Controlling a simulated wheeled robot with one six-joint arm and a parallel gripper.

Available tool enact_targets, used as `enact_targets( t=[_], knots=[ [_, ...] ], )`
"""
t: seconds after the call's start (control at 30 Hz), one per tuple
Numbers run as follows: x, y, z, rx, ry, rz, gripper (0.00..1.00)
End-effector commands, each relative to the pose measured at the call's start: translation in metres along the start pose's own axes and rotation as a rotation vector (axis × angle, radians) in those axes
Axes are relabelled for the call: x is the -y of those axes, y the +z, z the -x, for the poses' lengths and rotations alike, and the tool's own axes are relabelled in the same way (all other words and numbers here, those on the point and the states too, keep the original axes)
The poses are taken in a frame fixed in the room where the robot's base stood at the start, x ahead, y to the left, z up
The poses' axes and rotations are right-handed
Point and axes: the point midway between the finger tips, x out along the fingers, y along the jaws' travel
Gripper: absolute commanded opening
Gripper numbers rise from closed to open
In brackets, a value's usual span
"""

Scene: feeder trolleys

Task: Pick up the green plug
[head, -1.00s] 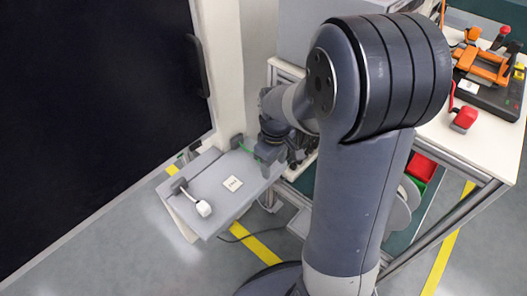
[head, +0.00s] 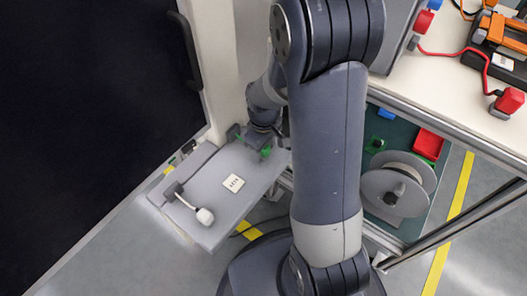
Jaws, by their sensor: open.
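The green plug (head: 266,152) shows as a small green patch right at the fingers of my gripper (head: 259,142), at the back right of a grey shelf (head: 215,211). A short bit of green cable runs from the plug's side to a dark holder (head: 234,132) at the shelf's back edge. My gripper points down over the plug and is open. It hides much of the plug, and I cannot tell whether the fingers touch it or stand around it.
A white plug (head: 205,216) on a white cable lies at the shelf's front left, joined to another dark holder (head: 173,191). A pale label (head: 233,183) lies mid-shelf. A black panel (head: 90,120) stands left. A trolley with a cable reel (head: 390,195) and red plug (head: 509,101) stands right.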

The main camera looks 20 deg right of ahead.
Motion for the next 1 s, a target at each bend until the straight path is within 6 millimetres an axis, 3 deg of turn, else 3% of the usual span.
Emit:
enact_targets(
  t=[0.1, 0.67, 1.0],
  knots=[
    [0.000, 0.000, 0.001, 0.000, 0.000, 0.000, 0.51],
    [0.000, 0.000, 0.001, 0.000, 0.000, 0.000, 0.05],
    [0.000, -0.001, 0.011, -0.002, 0.001, 0.000, 0.04]
  ],
)
